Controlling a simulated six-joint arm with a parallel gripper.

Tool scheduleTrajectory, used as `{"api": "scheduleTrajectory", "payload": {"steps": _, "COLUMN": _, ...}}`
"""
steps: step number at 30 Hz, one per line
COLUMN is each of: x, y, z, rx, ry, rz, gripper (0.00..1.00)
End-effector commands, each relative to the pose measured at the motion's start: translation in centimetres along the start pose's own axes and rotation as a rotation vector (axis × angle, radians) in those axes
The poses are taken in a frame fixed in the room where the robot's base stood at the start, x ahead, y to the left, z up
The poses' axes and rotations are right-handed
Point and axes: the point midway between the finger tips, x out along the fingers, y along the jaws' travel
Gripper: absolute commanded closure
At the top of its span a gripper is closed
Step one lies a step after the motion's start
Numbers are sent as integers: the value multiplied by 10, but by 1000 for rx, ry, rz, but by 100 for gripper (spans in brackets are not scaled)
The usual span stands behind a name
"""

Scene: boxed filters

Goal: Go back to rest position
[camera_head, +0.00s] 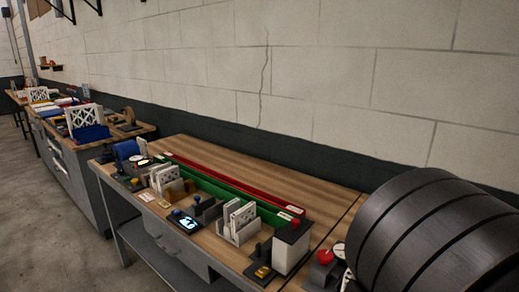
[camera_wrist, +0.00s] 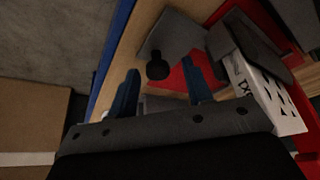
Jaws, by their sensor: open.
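My gripper (camera_wrist: 160,66) shows in the wrist view as two blue fingers spread apart, with no object held between them. Beyond the fingers is a dark round knob (camera_wrist: 157,69) by a grey plate (camera_wrist: 172,36). A white box with a dark printed pattern (camera_wrist: 262,92) lies to the right of the fingers, next to a dark grey block and red surfaces. I cannot tell how far the fingers are from these things. In the head view I cannot make out my gripper.
A wooden workbench (camera_head: 240,157) runs along the wall. Another bench with a blue bin (camera_head: 91,133) stands at left. Bare floor (camera_head: 50,225) lies in front.

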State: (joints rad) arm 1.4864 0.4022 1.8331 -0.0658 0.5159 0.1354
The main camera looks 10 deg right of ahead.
Motion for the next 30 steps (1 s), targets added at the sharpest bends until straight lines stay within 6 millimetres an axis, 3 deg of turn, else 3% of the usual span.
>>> {"api": "scheduleTrajectory", "payload": {"steps": 8, "x": -29, "y": 0, "z": -1, "rx": 0, "ry": 4, "rz": -1, "gripper": 54}}
{"api": "scheduleTrajectory", "payload": {"steps": 30, "x": -157, "y": -1, "z": 0, "rx": -1, "ry": 3, "rz": -2, "gripper": 54}}
